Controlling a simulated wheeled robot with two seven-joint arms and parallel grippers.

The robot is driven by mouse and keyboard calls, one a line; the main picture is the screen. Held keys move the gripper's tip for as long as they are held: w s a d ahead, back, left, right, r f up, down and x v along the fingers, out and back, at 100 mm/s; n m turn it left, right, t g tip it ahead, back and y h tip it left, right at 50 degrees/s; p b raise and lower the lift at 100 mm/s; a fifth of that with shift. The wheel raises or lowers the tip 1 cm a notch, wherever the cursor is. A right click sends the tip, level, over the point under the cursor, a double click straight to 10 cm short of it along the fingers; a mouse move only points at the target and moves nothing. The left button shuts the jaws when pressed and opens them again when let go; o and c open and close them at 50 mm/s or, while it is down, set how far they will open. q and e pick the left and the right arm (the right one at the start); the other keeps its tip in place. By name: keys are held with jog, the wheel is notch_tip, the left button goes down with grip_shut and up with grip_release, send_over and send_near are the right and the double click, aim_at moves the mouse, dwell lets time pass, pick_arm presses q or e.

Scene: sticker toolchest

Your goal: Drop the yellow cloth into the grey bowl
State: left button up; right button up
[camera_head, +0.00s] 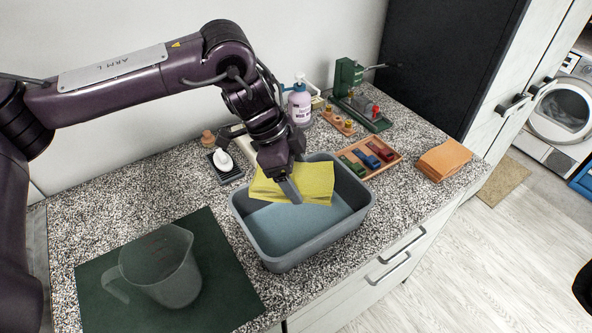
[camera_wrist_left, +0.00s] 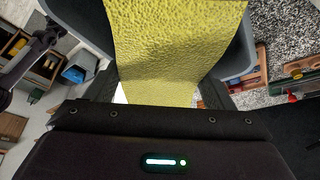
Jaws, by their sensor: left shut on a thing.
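The yellow cloth (camera_head: 316,183) hangs from my left gripper (camera_head: 290,190) over the back part of the grey bowl (camera_head: 303,254), a rectangular tub on the speckled counter. The gripper is shut on the cloth, pointing down at the tub's opening. In the left wrist view the yellow cloth (camera_wrist_left: 178,50) fills the middle between the fingers, and the grey bowl (camera_wrist_left: 236,58) shows behind it. I cannot tell whether the cloth touches the tub's wall. The tub's visible floor is bare. My right gripper is not in view.
A clear jug (camera_head: 165,268) stands on a dark green mat (camera_head: 225,290) at the front left. A wooden tray of coloured blocks (camera_head: 369,158) and a stack of orange cloths (camera_head: 443,159) lie right of the tub. A pump bottle (camera_head: 299,103) stands behind it.

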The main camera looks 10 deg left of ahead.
pick_arm(q)
jog(key=o, duration=1)
jog(key=shift+o, duration=0.2)
jog(key=b+v, duration=0.1)
jog(key=v, duration=0.6)
jog(key=shift+a+r, duration=0.15)
jog(key=shift+r, duration=0.2)
